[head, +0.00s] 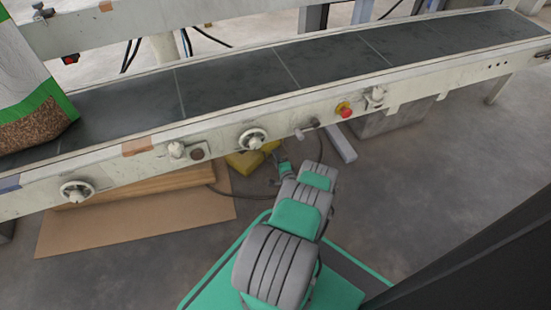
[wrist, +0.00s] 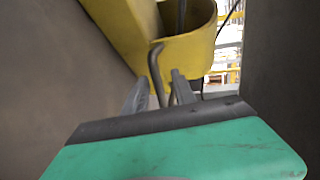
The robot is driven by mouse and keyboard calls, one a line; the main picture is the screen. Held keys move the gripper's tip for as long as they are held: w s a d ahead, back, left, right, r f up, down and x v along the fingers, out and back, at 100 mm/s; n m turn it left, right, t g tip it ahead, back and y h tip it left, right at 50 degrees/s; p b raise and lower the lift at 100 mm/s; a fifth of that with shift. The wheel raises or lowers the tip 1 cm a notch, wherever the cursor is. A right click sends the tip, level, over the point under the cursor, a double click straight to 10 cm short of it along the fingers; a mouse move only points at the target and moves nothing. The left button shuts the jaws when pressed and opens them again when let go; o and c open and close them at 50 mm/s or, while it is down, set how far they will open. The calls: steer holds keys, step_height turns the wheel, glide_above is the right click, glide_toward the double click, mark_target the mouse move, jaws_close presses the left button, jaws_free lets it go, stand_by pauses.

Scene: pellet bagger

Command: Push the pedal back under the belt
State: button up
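The yellow pedal (head: 243,163) is on the floor below the belt's front rail, partly hidden by the rail in the head view. In the wrist view, its yellow housing (wrist: 170,45) fills the top middle, with a rounded, open side. My gripper (head: 281,167) is low, just right of the pedal in the head view. In the wrist view my gripper (wrist: 160,80) points at the housing, its two grey fingers apart. A bent grey rod (wrist: 156,70) shows between the fingertips; I cannot tell whether they touch it or the housing.
The conveyor belt (head: 235,75) and its rail with knobs and a red stop button (head: 344,109) run above my gripper. A bag of pellets (head: 32,105) stands at the belt's left. Cardboard (head: 130,222) lies left of my base. Floor at the right is clear.

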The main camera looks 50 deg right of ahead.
steer(key=shift+s, duration=0.1)
steer(key=p+v, duration=0.3)
steer(key=v, duration=0.4)
steer(key=shift+r, duration=0.1)
steer(key=shift+s+a, duration=0.2)
steer(key=shift+s, duration=0.05)
